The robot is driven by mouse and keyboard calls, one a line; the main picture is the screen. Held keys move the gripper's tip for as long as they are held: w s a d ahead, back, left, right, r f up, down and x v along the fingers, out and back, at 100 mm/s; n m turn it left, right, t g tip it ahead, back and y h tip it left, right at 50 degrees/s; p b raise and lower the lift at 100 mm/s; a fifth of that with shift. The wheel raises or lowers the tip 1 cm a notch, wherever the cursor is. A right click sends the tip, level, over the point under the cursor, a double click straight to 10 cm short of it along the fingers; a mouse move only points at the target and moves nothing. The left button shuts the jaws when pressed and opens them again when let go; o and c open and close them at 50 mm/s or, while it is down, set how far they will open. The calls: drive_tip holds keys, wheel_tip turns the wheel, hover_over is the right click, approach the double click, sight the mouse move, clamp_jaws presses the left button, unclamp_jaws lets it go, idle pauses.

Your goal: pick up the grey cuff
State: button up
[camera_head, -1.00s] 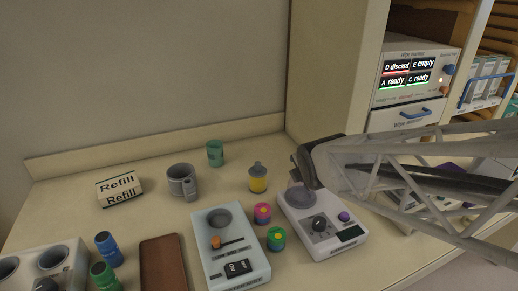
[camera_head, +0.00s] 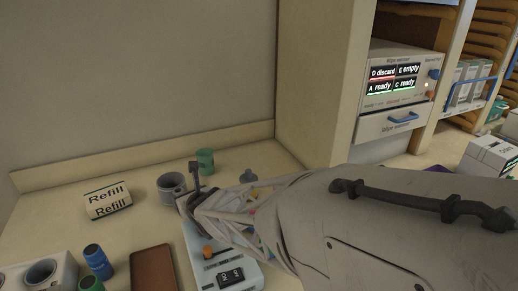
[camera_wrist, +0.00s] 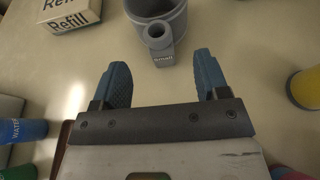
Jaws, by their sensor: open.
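The grey cuff (camera_head: 171,186) stands on the counter, a hollow ring with a smaller tube at its side. In the wrist view the cuff (camera_wrist: 160,55) is at the top centre, its small labelled tube facing my gripper and its top cut off by the frame. My gripper (camera_wrist: 160,78) is open and empty, its two blue fingers apart. The cuff lies just beyond the fingertips, in line with the gap. In the head view my gripper (camera_head: 190,188) is at the cuff's right side, and my arm hides much of the counter's right side.
A Refill box (camera_head: 108,199) stands left of the cuff, a green cup (camera_head: 206,160) behind it to the right. Blue bottle (camera_head: 97,261), brown tray (camera_head: 153,270) and white device (camera_head: 228,275) are nearer. A yellow container (camera_wrist: 306,88) shows at right in the wrist view.

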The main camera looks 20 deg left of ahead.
sight(180, 193)
drive_tip(key=shift+a, duration=0.15)
drive_tip(key=shift+x, duration=1.25)
drive_tip(key=shift+a+f, duration=0.1)
drive_tip(key=shift+f, duration=0.05)
drive_tip(key=shift+x, duration=2.45)
drive_tip(key=shift+c, duration=0.5)
drive_tip(key=c, duration=1)
wheel_tip(180, 193, up, 10)
